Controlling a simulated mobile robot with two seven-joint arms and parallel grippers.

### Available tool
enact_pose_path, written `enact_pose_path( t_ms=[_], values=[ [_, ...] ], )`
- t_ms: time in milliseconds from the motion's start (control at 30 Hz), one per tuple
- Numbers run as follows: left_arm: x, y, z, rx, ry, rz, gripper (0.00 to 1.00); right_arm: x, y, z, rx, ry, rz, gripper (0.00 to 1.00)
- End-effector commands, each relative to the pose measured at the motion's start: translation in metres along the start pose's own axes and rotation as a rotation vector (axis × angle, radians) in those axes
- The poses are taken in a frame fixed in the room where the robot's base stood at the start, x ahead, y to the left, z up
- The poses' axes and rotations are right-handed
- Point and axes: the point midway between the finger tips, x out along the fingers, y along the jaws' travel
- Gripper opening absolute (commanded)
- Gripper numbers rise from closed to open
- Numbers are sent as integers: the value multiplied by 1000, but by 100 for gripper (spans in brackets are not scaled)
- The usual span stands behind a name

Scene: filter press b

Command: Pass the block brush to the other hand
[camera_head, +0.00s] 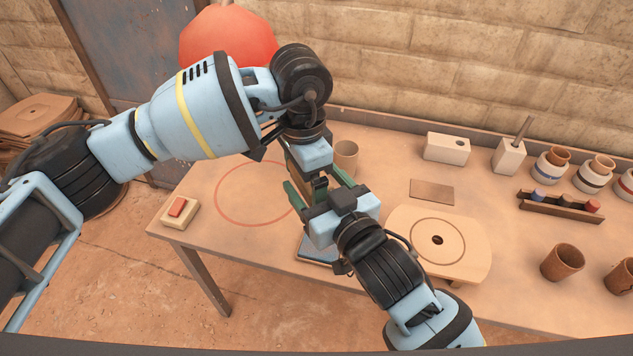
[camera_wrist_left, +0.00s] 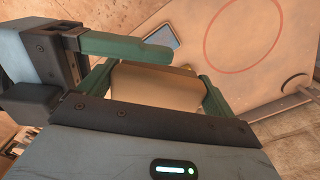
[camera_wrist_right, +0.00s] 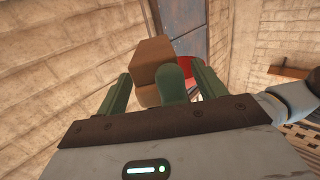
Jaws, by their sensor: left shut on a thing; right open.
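The block brush is a tan and brown block. In the left wrist view the brush (camera_wrist_left: 155,88) sits between the fingers of my left gripper (camera_wrist_left: 156,79), which is shut on it. In the head view my left gripper (camera_head: 309,170) points down above the table and hides most of the brush. My right gripper (camera_head: 318,184) is open and comes up from the front right, its fingers close around the same spot. In the right wrist view the brush (camera_wrist_right: 152,58) shows at the open fingers of my right gripper (camera_wrist_right: 160,76), with a left green finger in front of it.
The wooden table (camera_head: 225,235) has a red circle drawn on its left part. A red button box (camera_head: 180,210) stands at the left edge. A round-marked board (camera_head: 465,258), a white block (camera_head: 447,149), a cup (camera_head: 346,158) and several pots stand around the middle and right.

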Motion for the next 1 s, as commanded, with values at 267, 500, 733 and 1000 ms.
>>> enact_pose_path(
  t_ms=[267, 500, 733, 1000],
  values=[
    [0, 0, 0, 0, 1, 0, 69, 0, 0, 0, 0, 0, 0, 35],
    [0, 0, 0, 1, 0, 0, 100, 0, 0, 0, -1, 1, 1, 13],
    [-1, 0, 0, 2, -2, 0, 100, 0, 1, 0, -1, 1, 3, 13],
    [-35, 0, 0, 2, 1, -3, 100, 0, 2, 1, -3, -2, 5, 13]
  ],
)
